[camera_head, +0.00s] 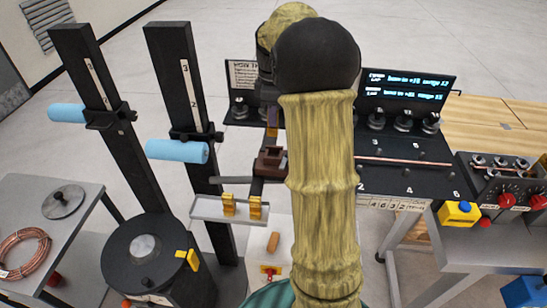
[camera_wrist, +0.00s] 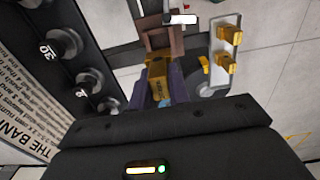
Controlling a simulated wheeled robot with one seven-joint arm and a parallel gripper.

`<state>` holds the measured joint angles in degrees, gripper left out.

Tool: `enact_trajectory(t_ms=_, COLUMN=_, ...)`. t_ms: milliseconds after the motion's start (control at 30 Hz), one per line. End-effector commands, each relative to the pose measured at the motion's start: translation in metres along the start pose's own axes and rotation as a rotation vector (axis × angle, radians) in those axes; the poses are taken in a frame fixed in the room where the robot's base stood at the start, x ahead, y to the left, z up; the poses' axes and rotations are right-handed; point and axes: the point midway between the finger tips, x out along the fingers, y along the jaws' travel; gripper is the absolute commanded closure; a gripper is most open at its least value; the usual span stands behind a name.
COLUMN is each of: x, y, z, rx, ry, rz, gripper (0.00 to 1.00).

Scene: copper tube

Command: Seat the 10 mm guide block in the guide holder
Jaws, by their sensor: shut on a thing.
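My gripper (camera_wrist: 160,84) is shut on a yellow guide block (camera_wrist: 157,70), which shows between its dark purplish fingers in the wrist view. The block's far end lies right against or over the brown guide holder (camera_wrist: 162,40); I cannot tell whether it is inside it. In the head view the brown holder (camera_head: 268,161) sits on a dark bracket left of my arm, and my gripper (camera_head: 272,128) is just above it, mostly hidden by the arm. Block size marks are not readable.
A pale tray (camera_head: 206,209) holds two other yellow blocks (camera_head: 228,205) (camera_head: 255,207), below and left of the holder. Two dark posts with blue rollers (camera_head: 178,151) stand left. A black panel (camera_head: 405,175) with knobs stands right, close to my arm.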

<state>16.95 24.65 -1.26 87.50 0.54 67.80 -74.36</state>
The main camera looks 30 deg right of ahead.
Motion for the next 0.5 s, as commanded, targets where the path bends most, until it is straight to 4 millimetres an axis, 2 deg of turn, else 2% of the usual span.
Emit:
enact_trajectory(t_ms=167, x=0.021, y=-0.001, z=0.001, rx=0.002, ry=-0.001, rz=-0.005, gripper=1.0)
enact_trajectory(t_ms=333, x=0.05, y=-0.001, z=0.001, rx=0.002, ry=-0.001, rz=-0.005, gripper=1.0)
enact_trajectory(t_ms=500, x=0.062, y=0.0, z=0.001, rx=0.002, ry=0.0, rz=0.0, gripper=1.0)
